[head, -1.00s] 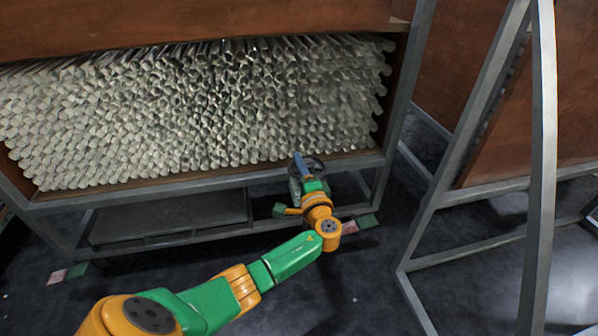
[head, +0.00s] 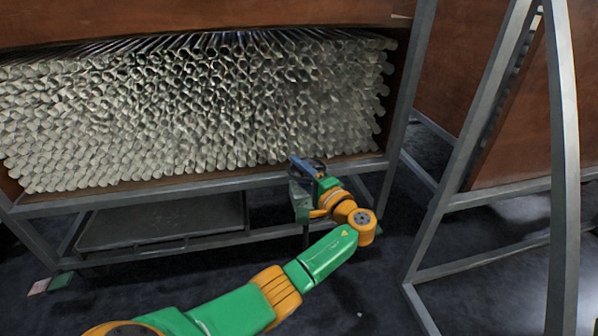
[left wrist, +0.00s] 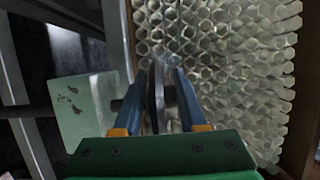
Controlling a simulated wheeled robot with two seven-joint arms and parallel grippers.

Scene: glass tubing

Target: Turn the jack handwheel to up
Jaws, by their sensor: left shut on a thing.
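The jack handwheel (head: 320,164) is a dark thin ring at the lower front edge of the tube rack, largely covered by my left gripper. In the left wrist view its rim (left wrist: 158,98) shows edge-on as a dark band between the two fingers. My left gripper (head: 299,168), with blue-grey fingers, is shut on the rim; the fingers also show in the left wrist view (left wrist: 159,88). A pale green plate (left wrist: 84,112) stands just left of the fingers there. The jack's body is mostly hidden, and I cannot read the wheel's turn. My right gripper is out of view.
A metal-framed rack (head: 160,190) holds many stacked glass tubes (head: 200,110) just behind the handwheel. A dark tray (head: 160,222) sits low under it. A slanted grey frame (head: 568,150) stands at the right. Dark floor (head: 390,290) between is clear.

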